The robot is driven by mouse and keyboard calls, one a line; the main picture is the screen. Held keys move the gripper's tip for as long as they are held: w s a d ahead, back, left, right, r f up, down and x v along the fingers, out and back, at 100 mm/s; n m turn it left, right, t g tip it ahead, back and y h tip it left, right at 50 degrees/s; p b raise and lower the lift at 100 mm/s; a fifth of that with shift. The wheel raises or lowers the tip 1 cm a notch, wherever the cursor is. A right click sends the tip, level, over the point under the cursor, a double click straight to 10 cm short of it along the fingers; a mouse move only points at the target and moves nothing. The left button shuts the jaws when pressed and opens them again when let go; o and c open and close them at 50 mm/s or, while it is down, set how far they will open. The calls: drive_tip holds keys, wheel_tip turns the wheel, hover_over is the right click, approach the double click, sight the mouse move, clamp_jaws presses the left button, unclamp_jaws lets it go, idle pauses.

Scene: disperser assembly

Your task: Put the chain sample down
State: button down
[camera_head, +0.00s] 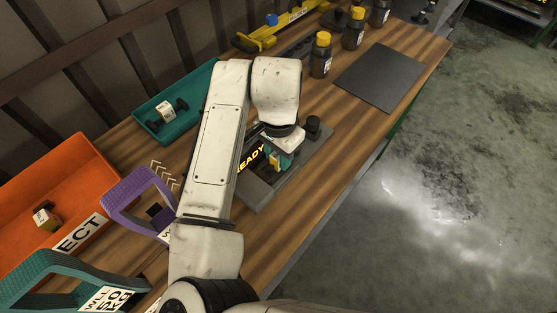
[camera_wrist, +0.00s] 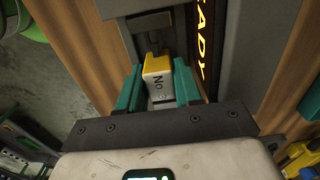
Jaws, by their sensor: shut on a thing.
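The chain sample (camera_wrist: 157,82) shows in the wrist view as a block with a yellow top and a white face marked "No". It sits between the two teal fingers of my gripper (camera_wrist: 159,88), which is shut on it. In the head view my gripper (camera_head: 279,160) is over a dark grey station (camera_head: 262,194) with a lit "READY" sign (camera_head: 251,159). My arm hides part of the station. A dark part lies beyond the block in the wrist view; I cannot tell whether the sample touches the station.
A teal tray (camera_head: 197,92) holds a dark piece with a white and yellow tag (camera_head: 166,111). An orange bin (camera_head: 60,185), a purple stand (camera_head: 128,190) and a teal stand (camera_head: 45,275) are left. Yellow-capped bottles (camera_head: 321,56) and a dark mat (camera_head: 380,77) are at the far end.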

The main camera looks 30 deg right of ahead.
drive_tip(key=shift+f, duration=0.5)
drive_tip(key=shift+s+f+b, duration=0.15)
drive_tip(key=shift+f+b, duration=0.25)
drive_tip(key=shift+f, duration=0.35)
drive_tip(key=c, duration=0.8)
unclamp_jaws()
drive_tip(key=shift+o, duration=0.2)
drive_tip(key=shift+r, duration=0.35)
wheel_tip(320, 180, up, 13)
drive_tip(key=p, duration=1.1)
drive_tip(key=shift+f, duration=0.1)
